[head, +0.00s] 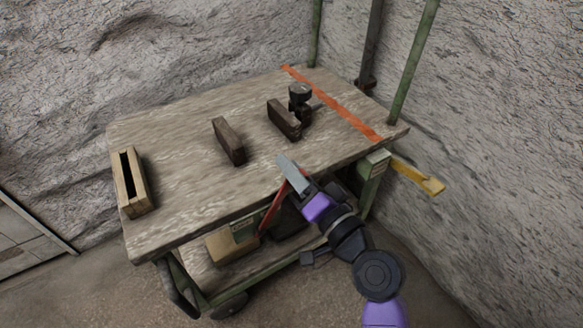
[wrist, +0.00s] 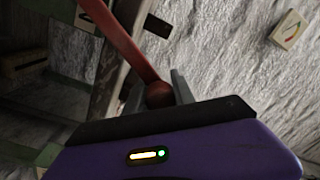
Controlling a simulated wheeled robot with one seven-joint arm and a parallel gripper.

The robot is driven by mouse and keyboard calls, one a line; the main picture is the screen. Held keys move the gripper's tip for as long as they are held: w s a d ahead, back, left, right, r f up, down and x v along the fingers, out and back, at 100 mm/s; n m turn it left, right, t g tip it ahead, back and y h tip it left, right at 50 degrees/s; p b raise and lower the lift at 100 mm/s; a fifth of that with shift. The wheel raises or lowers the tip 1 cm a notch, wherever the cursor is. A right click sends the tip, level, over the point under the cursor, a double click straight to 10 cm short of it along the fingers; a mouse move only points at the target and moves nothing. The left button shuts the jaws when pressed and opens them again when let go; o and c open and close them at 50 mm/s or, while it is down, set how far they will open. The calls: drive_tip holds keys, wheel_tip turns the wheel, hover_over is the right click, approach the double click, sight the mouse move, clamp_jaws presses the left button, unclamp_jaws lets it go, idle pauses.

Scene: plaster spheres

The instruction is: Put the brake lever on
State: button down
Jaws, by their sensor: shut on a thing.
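A red lever (head: 273,207), which I take to be the brake lever, slants up in front of the cart's near side. In the wrist view the red lever (wrist: 137,42) runs from the top down to a round dark-red knob (wrist: 159,94). My gripper (head: 290,172) is at the lever's upper end, just off the table's near edge. In the wrist view my gripper (wrist: 160,92) is shut on the knob, with a grey finger either side. The lever's lower end and its pivot are hidden in the head view.
The worktable cart (head: 180,120) carries a slotted wooden block (head: 133,187), two dark blocks (head: 229,140) and a dark clamp-like item (head: 300,97). An orange strip (head: 335,103) crosses its right side. A yellow handle (head: 418,177) sticks out right. Rough plaster walls stand close behind and right.

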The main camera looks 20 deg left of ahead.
drive_tip(key=shift+w+d+f, duration=0.1)
drive_tip(key=shift+d, duration=0.05)
drive_tip(key=c, duration=1.1)
unclamp_jaws()
drive_tip(key=shift+p+v, duration=0.5)
drive_tip(key=shift+v, duration=3.4)
